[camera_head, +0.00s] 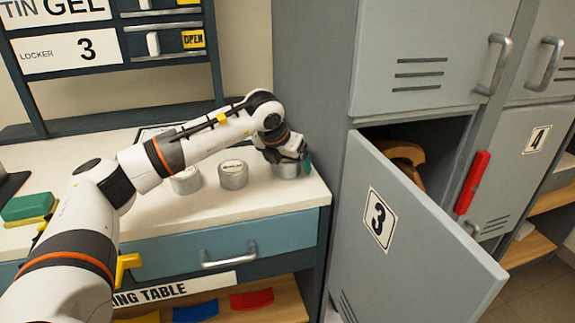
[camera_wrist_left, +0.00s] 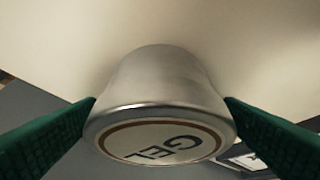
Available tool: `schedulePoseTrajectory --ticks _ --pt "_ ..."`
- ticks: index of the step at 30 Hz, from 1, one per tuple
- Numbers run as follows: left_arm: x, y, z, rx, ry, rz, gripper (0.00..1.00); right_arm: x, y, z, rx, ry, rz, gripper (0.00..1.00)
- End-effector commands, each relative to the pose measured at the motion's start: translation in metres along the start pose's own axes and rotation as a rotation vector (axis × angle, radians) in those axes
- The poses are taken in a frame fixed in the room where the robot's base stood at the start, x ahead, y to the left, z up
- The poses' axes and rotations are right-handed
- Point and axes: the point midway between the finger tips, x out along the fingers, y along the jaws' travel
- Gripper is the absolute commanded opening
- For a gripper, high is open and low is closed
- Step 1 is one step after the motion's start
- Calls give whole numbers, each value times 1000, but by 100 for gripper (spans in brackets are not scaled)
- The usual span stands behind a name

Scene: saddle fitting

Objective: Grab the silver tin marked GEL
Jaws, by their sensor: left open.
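The silver tin marked GEL (camera_wrist_left: 165,95) fills the middle of the left wrist view, its lid lettering readable. In the head view this tin (camera_head: 286,171) stands at the right end of the white table top, partly hidden under my left gripper (camera_head: 290,158). In the wrist view the green fingers of my left gripper (camera_wrist_left: 160,125) are open, one on each side of the tin. I cannot tell whether they touch it. Two more silver tins, the middle one (camera_head: 233,174) and the left one (camera_head: 186,180), stand in a row to its left. My right gripper is out of view.
Locker door 3 (camera_head: 400,235) hangs open right of the table, with a brown object (camera_head: 405,160) inside the locker. A green and yellow block (camera_head: 28,207) lies at the table's left. A board reads TIN GEL, LOCKER 3 (camera_head: 60,52).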

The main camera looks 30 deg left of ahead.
Motion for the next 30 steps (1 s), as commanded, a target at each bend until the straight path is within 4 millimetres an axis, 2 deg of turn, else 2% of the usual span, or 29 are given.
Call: schedulePoseTrajectory --ticks 1,9,11,20,30 --pt "0 0 0 0 0 0 87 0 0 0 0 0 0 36" --pt "0 0 0 0 0 0 43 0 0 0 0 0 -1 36" --pt "-1 0 0 0 1 0 36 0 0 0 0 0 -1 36" --pt "-8 0 -5 -1 2 1 36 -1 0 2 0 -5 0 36" --pt "-65 0 -38 -1 5 1 36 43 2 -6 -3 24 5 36"
